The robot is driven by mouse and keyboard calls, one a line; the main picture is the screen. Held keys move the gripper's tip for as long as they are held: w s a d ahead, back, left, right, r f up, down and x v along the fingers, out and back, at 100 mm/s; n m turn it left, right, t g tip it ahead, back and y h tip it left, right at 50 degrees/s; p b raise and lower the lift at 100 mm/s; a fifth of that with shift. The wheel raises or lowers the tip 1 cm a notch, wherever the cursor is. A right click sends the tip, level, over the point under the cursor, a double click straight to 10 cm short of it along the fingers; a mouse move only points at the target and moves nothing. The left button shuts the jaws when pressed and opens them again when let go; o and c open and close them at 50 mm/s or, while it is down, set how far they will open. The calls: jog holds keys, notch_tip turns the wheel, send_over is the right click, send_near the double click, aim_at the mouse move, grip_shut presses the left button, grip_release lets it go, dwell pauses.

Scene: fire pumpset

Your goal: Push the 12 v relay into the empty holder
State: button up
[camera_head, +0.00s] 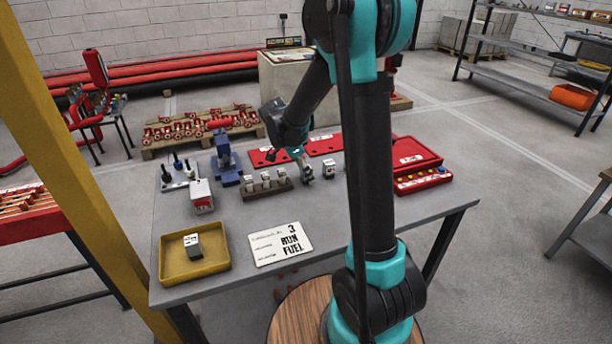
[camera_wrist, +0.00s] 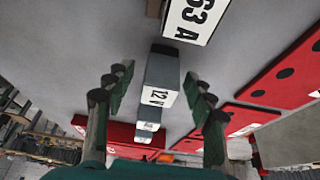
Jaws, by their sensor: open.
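A grey relay with a white face marked 12 V (camera_wrist: 160,88) shows in the wrist view between my fingertips, with space on both sides. My gripper (camera_wrist: 160,82) is open, and I cannot see it touching the relay. In the head view my gripper (camera_head: 304,170) is low over the table, just right of a dark rack (camera_head: 268,191) holding several small white-faced blocks. A separate small block (camera_head: 329,169) stands to the gripper's right. A further block (camera_head: 193,247) is in the yellow tray (camera_head: 170,272). I cannot make out the empty holder.
A white sign (camera_head: 280,245) lies at the table front. Blue equipment (camera_head: 226,165) stands left of the rack. An open red case (camera_head: 420,182) is at the right. Bare tabletop surrounds the sign.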

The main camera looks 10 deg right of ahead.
grip_shut()
dwell(0.3)
jog(key=shift+r, duration=0.1)
